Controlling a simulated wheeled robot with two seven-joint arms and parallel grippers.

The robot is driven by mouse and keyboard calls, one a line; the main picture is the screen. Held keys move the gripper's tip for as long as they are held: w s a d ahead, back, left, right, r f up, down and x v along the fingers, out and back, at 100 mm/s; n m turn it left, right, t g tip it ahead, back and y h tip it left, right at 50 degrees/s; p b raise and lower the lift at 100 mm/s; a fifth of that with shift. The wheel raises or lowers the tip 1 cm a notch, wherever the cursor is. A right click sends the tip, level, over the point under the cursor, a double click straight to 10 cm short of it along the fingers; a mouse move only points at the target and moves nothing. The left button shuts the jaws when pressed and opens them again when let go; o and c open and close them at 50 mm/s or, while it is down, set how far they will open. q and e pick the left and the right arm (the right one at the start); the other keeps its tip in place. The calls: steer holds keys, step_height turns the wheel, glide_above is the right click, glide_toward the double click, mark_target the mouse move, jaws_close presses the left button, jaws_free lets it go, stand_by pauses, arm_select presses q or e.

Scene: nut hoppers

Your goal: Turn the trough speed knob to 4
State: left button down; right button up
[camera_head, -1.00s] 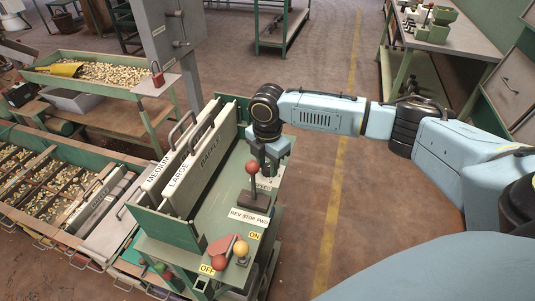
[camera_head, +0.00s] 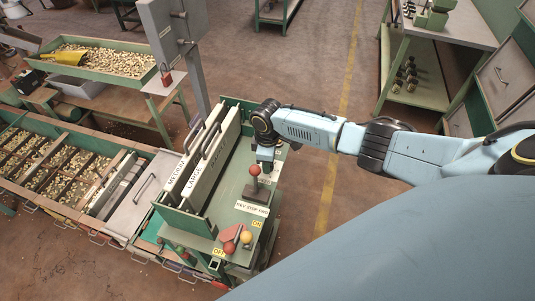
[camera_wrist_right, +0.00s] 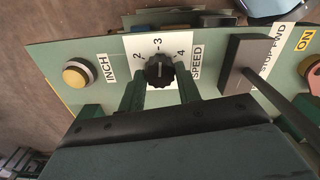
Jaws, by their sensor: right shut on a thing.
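The black ribbed speed knob (camera_wrist_right: 159,70) sits on a white plate with the numbers 2, 3 and 4 and the word SPEED, in the right wrist view. My right gripper (camera_wrist_right: 160,84) has one green finger on each side of the knob and is shut on it. I cannot clearly tell which number the knob's mark points to. In the head view my right gripper (camera_head: 266,161) is low over the green control panel (camera_head: 226,191), behind the red-ball lever, and hides the knob. My left gripper is not in view.
The red-ball lever (camera_head: 254,171) stands close to my right gripper; its dark base (camera_wrist_right: 247,62) is beside the knob. A yellow INCH button (camera_wrist_right: 76,74) is on the other side. Tall baffle plates (camera_head: 208,165) rise left of the panel. Open floor lies to the right.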

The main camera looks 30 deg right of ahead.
steer(key=shift+r+m+p, duration=0.15)
steer(key=shift+m+p, duration=0.5)
steer(key=shift+m, duration=0.35)
steer(key=m+p, duration=0.2)
steer(key=m, duration=0.1)
steer(key=shift+m, duration=0.3)
steer(key=m+p, duration=0.2)
steer(key=m, duration=0.3)
steer(key=shift+p, duration=0.3)
steer(key=shift+d+m, duration=0.1)
steer(key=shift+m, duration=0.2)
steer(key=o, duration=1)
steer(key=shift+c, duration=0.2)
